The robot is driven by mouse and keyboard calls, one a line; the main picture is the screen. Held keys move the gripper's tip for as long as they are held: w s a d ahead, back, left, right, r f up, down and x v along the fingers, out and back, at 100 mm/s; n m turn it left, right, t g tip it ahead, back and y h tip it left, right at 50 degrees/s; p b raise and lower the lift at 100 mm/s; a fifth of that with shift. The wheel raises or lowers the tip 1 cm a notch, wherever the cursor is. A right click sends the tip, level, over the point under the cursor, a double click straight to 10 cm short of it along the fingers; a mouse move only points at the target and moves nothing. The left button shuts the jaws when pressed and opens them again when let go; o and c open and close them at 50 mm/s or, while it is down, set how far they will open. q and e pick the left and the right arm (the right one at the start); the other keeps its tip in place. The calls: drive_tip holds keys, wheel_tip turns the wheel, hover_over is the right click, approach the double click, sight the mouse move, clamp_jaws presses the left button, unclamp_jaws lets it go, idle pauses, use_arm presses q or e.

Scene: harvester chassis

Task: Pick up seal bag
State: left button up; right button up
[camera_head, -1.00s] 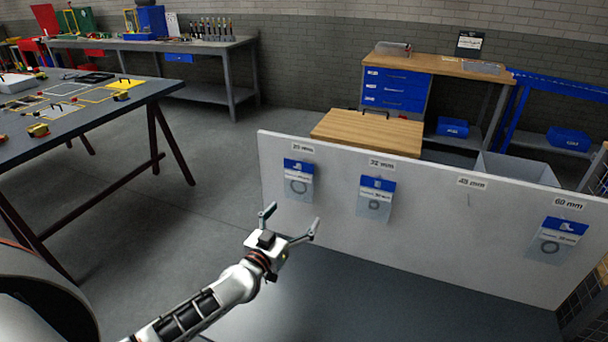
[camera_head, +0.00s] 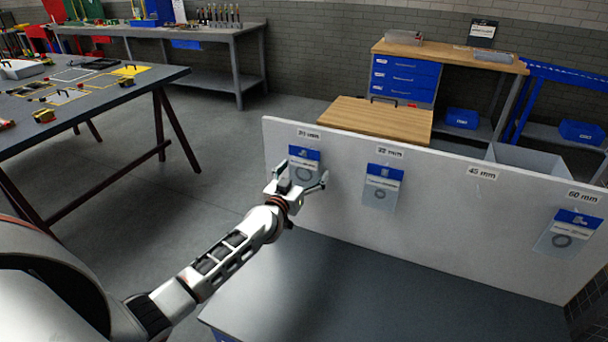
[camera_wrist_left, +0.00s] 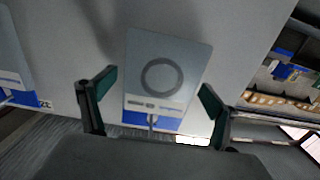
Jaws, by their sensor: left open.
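A seal bag (camera_head: 304,154) with a blue header and a clear lower part holding a dark ring hangs at the left end of the white board (camera_head: 440,215). My left gripper (camera_head: 300,176) is open in front of this bag and partly hides its lower part. In the left wrist view the bag (camera_wrist_left: 160,76) appears upside down between the two spread fingers (camera_wrist_left: 155,90); neither finger visibly touches it. Another seal bag (camera_head: 382,188) hangs to its right, and one more (camera_head: 568,232) hangs at the far right. My right gripper is out of view.
The third label (camera_head: 482,173), 45 mm, has no bag under it. A grey surface (camera_head: 370,290) lies below the board. A wooden top (camera_head: 375,120) and a grey bin (camera_head: 530,157) stand behind it. A dark table (camera_head: 90,100) is at the left.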

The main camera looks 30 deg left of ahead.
use_arm(q)
drive_tip(key=c, duration=1.1)
drive_tip(key=shift+r, duration=0.2)
